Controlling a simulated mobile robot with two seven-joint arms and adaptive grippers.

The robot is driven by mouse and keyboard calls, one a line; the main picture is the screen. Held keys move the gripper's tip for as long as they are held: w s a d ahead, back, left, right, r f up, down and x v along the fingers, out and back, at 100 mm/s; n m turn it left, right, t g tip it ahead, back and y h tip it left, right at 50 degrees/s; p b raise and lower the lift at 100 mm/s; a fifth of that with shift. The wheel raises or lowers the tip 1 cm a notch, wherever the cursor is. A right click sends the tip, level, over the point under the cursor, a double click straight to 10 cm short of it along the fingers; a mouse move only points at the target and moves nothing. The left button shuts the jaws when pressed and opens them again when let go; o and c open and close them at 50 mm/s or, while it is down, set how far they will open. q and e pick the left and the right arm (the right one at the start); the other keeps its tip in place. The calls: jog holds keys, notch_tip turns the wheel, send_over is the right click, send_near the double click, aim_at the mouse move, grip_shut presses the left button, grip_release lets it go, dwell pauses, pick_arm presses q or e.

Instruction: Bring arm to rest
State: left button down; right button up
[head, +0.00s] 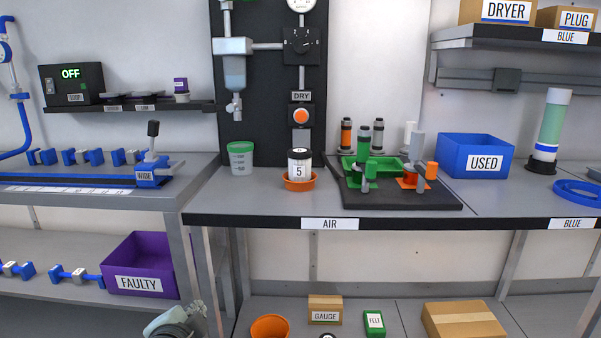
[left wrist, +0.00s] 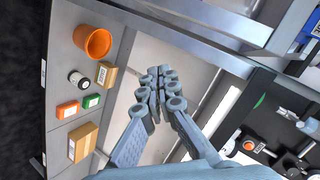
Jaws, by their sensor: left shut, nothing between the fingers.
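My left gripper (left wrist: 158,75) is shut and empty, its grey fingers together in the middle of the left wrist view. In the head view a grey part of my left gripper (head: 178,322) shows at the bottom edge, in front of the lower shelf and below the purple FAULTY bin (head: 140,264). Nothing touches it that I can see. My right gripper is in neither view.
The workbench edge with the AIR label (head: 330,224) runs above the lower shelf. On that shelf are an orange bowl (head: 270,327), a GAUGE box (head: 325,309), a green FELT box (head: 374,322) and a cardboard box (head: 463,320). A bench leg (head: 203,262) stands close by.

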pick_arm(q)
jog(key=s+a+f+n+g, duration=0.3)
jog(key=s+f+n+g, duration=0.1)
jog(key=s+f, duration=0.8)
jog(key=s+a+f+n+g, duration=0.4)
jog(key=s+f+n+g, duration=0.1)
jog(key=s+f, duration=0.8)
notch_tip(320, 180, down, 2)
jog(key=shift+f+g, duration=0.2)
jog(key=shift+g, duration=0.1)
jog(key=c, duration=2.2)
grip_release()
jog(key=shift+s, duration=0.1)
